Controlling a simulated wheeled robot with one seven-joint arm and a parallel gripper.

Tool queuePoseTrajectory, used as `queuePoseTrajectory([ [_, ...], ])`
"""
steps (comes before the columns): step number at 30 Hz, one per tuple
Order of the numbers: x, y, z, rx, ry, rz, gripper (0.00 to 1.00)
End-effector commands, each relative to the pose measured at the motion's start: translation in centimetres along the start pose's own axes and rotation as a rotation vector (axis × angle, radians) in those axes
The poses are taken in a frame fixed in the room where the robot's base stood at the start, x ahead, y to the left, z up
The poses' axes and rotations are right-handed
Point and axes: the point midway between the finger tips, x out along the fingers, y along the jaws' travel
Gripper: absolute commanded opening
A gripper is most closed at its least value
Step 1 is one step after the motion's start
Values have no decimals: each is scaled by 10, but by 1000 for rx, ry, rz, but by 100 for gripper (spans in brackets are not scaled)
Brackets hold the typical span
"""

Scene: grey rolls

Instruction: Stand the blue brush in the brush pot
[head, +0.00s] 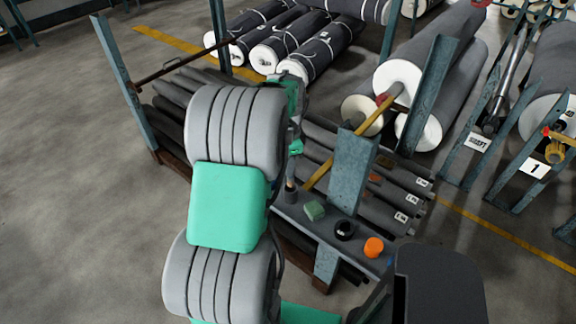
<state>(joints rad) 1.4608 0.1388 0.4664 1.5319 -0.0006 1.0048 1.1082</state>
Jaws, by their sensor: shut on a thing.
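My arm covers the left part of the shelf in the head view. My gripper (293,164) is at its far end, small and mostly hidden behind the arm links, above the left end of the narrow shelf. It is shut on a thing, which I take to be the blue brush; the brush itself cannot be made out. Just below the gripper a small dark pot (291,196) stands upright on the shelf, partly hidden by my arm. Something thin and pale shows at its top; I cannot tell whether it is in the pot or above it.
On the narrow shelf (328,238) lie a green block (314,210), a black round thing (344,230) and an orange one (374,247). A steel post (351,170) rises behind them. Grey rolls (345,170) fill the rack behind. Open floor (80,200) lies left.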

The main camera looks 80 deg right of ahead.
Motion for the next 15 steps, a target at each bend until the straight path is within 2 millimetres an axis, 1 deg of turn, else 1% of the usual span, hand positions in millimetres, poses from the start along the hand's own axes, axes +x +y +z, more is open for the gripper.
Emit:
queuePoseTrajectory([
  [9, 0, 0, 0, 0, 0, 0, 0],
  [15, 6, 0, 0, 0, 0, 0, 0],
])
